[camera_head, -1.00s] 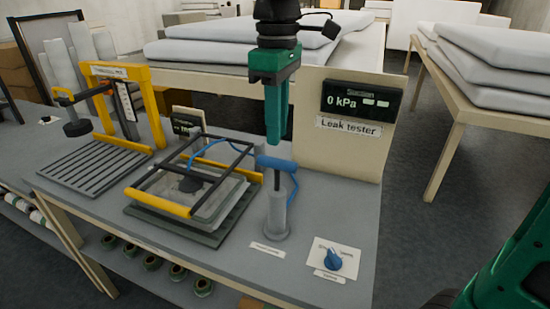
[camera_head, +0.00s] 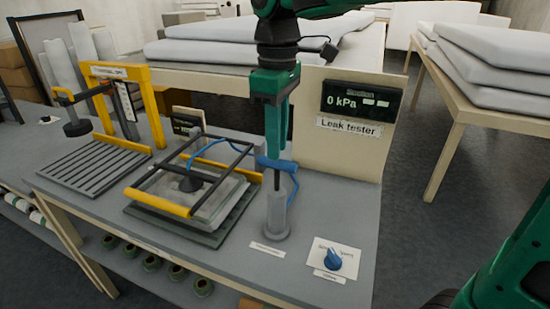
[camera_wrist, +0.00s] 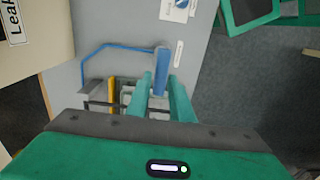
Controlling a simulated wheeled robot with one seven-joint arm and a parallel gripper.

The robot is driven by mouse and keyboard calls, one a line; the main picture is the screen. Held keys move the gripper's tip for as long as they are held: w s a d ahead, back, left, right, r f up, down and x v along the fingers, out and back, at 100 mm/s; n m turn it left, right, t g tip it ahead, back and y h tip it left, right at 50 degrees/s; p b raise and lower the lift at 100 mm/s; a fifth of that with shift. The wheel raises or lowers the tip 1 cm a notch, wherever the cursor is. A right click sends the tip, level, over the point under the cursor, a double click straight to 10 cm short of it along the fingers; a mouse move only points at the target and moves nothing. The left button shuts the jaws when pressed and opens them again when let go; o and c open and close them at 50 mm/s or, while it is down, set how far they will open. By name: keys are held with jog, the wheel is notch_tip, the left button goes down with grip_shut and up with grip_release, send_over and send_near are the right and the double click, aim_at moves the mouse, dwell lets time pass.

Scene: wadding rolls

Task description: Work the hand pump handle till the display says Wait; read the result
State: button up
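The hand pump (camera_head: 277,212) stands upright on the bench with its blue T-handle (camera_head: 263,162) at the top. The handle also shows in the wrist view (camera_wrist: 161,72). My gripper (camera_head: 276,168) points down at the handle, with the fingertips at its height. In the wrist view its two fingers (camera_wrist: 161,84) are apart, one on each side of the handle, with narrow gaps. The leak tester display (camera_head: 360,99) reads "0 kPa" on a beige panel. A blue rotary knob (camera_head: 333,259) sits on a white plate; its lettering is too small to read.
A framed fixture (camera_head: 190,190) with yellow bars stands left of the pump, joined by a blue hose. A yellow-framed stand (camera_head: 155,105) is farther left. The beige panel (camera_head: 330,150) rises close behind my gripper. White wadding (camera_head: 495,65) lies on the right table.

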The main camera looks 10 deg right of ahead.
aim_at(277, 167)
jog(key=shift+f, duration=0.15)
jog(key=shift+f, duration=3.2)
jog(key=shift+f, duration=1.25)
jog(key=shift+r, duration=4.65)
notch_tip(277, 167, up, 6)
